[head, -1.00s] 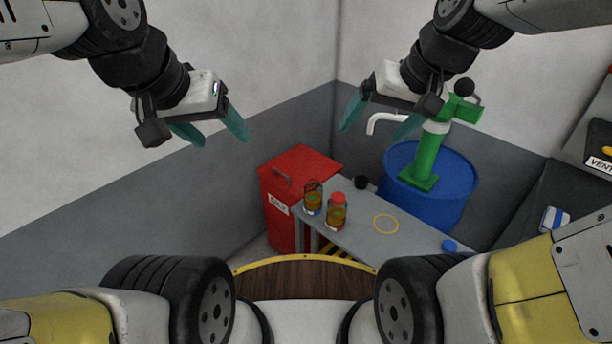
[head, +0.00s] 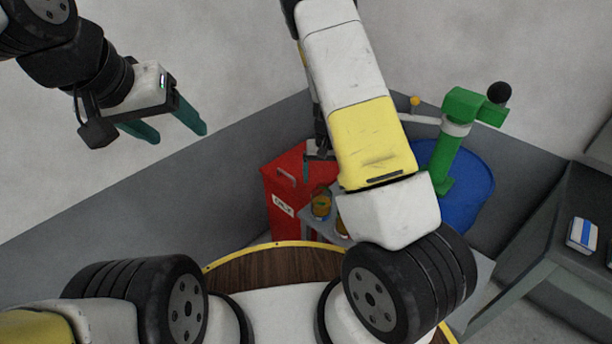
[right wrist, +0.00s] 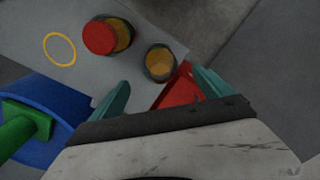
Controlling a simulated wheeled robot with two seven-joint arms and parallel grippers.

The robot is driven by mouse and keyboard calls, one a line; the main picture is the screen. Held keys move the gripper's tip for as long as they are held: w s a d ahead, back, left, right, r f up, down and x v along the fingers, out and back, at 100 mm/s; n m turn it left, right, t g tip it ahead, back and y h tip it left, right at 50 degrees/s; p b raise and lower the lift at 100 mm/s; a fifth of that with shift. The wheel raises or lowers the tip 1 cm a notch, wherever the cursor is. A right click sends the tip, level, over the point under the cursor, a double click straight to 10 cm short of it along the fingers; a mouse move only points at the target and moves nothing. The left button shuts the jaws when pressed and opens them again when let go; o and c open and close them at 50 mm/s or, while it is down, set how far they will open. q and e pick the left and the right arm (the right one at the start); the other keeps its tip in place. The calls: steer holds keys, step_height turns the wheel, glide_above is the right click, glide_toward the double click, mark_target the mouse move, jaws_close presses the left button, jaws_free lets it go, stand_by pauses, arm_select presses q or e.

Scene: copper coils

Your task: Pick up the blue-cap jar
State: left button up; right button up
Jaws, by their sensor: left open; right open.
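No jar with a blue cap is visible now. An amber jar (head: 321,202) stands on the small grey table; in the right wrist view its top (right wrist: 160,62) looks uncapped with a dark rim. A red-cap jar (right wrist: 100,37) stands beside it; my right arm hides most of it in the head view. My right gripper (right wrist: 163,88) is open and empty, its fingers pointing toward the uncapped jar over the table's edge. In the head view it is largely hidden behind my arm. My left gripper (head: 179,134) is open and empty, up at the left, far from the jars.
A red bin (head: 290,185) stands against the table's left end. A blue drum (head: 470,190) with a green pump (head: 455,130) stands behind the table. A yellow ring (right wrist: 59,50) marks clear tabletop. A side bench (head: 545,255) is at right.

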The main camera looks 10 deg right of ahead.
mark_target(322, 194)
step_height(322, 194, down, 2)
steer(key=shift+w, duration=0.15)
step_height(322, 194, down, 7)
steer(key=shift+a+f, duration=0.1)
steer(key=shift+c, duration=0.4)
steer(key=c, duration=1.6)
